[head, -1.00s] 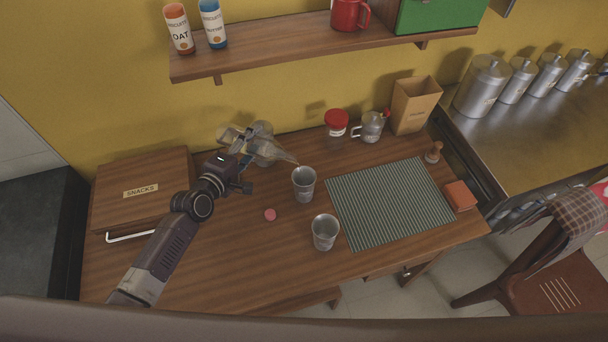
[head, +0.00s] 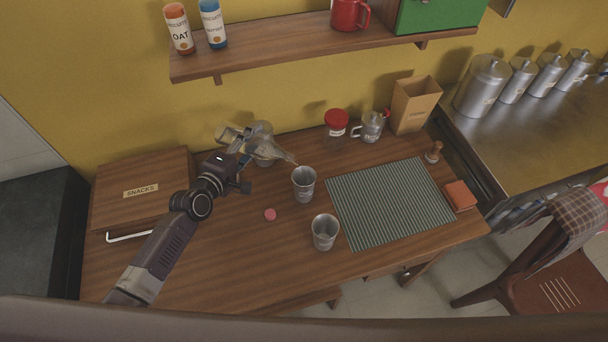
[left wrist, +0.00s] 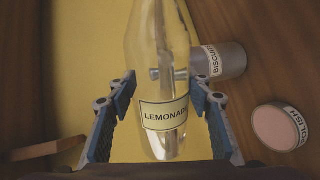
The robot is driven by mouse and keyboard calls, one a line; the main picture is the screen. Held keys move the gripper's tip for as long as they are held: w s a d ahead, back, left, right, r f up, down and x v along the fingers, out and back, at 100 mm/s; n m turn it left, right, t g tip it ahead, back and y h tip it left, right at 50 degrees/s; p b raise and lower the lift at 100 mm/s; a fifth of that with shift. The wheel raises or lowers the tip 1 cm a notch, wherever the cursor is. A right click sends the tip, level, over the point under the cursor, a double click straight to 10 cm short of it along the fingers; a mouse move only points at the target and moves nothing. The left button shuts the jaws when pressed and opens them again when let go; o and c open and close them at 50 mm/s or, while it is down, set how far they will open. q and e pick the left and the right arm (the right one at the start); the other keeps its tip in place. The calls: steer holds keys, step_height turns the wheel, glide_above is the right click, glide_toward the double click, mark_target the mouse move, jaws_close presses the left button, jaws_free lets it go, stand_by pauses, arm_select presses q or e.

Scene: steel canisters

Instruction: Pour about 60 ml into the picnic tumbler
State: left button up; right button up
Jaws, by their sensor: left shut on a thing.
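My left gripper (head: 240,152) is shut on a clear glass bottle, which lies tipped over to the right. In the left wrist view the bottle (left wrist: 165,60) has a LEMONADE label between the two fingers. Its neck (head: 284,156) points at a metal tumbler (head: 304,186), with the mouth just above that tumbler's rim. A second metal tumbler (head: 325,233) stands upright nearer the front. Their labels are too small to read, so I cannot tell which is the picnic tumbler. Any stream or liquid level is unclear. My right gripper is not in view.
A pink disc (head: 270,214) lies left of the tumblers, a striped mat (head: 390,203) to their right. A red-lidded jar (head: 336,123), metal-and-glass pot (head: 371,127) and paper bag (head: 414,104) stand behind. A grey cylinder (left wrist: 228,61) is close behind the bottle. A shelf (head: 300,48) overhangs.

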arm_select(q)
steer(key=shift+r, duration=0.1)
steer(key=n+b, duration=0.1)
steer(key=b, duration=0.1)
steer(key=n+h+b, duration=0.1)
steer(key=shift+w+a+r+n+b, duration=0.1)
steer(key=shift+w+a+n+b, duration=0.05)
steer(key=shift+a+n+b, duration=0.25)
steer(key=shift+d+r+n+h+p, duration=0.15)
steer(key=shift+r+n+h+p, duration=0.2)
steer(key=shift+r, duration=0.3)
steer(key=shift+d+r+n+g, duration=0.2)
steer(key=shift+r+n+g, duration=0.1)
steer(key=shift+n, duration=0.15)
steer(key=shift+s+d+r+n+h+p, duration=0.25)
steer(key=shift+d+r+n+p, duration=0.15)
steer(key=shift+r+p, duration=0.2)
steer(key=shift+r, duration=0.15)
